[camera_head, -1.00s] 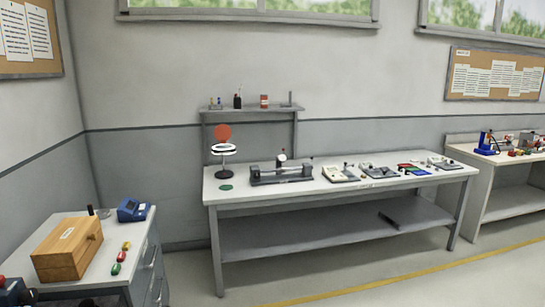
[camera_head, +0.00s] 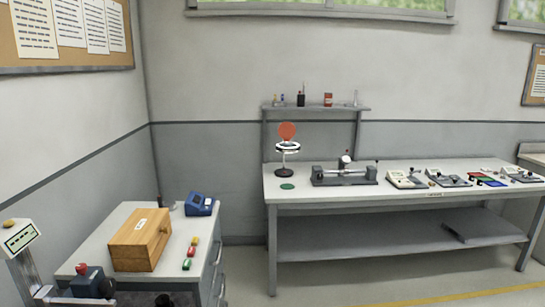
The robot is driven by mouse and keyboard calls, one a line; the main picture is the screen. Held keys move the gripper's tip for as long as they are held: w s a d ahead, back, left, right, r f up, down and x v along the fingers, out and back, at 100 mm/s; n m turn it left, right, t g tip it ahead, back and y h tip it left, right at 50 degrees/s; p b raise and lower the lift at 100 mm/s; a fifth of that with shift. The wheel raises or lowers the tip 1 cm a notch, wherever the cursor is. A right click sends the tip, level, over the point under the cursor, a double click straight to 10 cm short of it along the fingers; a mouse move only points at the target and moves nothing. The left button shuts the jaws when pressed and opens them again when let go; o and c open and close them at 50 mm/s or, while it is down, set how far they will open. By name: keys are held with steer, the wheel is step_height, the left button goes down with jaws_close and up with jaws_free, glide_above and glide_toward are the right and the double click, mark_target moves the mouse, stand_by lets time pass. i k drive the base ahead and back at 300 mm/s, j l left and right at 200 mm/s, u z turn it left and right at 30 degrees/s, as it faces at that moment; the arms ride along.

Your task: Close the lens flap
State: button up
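A stand magnifier with a white ring (camera_head: 288,147) on a dark round base (camera_head: 284,172) stands at the left end of the long workbench. An orange-red round flap (camera_head: 287,131) stands upright above the ring, so the flap looks open. Whether it is hinged to the ring is too small to tell. My gripper is not in view.
The workbench (camera_head: 380,199) also holds a green disc (camera_head: 287,186), a grey fixture (camera_head: 344,175) and several devices. A cabinet at lower left holds a wooden box (camera_head: 140,240) and a blue device (camera_head: 200,204). Floor (camera_head: 400,285) in front of the bench is clear.

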mark_target(286, 131)
steer(key=i+l, duration=0.2)
steer(key=i, duration=0.35)
steer(key=i+l, duration=0.2)
steer(key=i, duration=0.35)
steer(key=i+l, duration=0.2)
steer(key=i, duration=0.35)
steer(key=i+l, duration=0.2)
steer(key=i, duration=0.3)
steer(key=i+l, duration=0.2)
steer(key=i, duration=0.35)
steer(key=i+l, duration=0.2)
steer(key=i, duration=0.35)
steer(key=i+l, duration=0.2)
steer(key=i, duration=0.35)
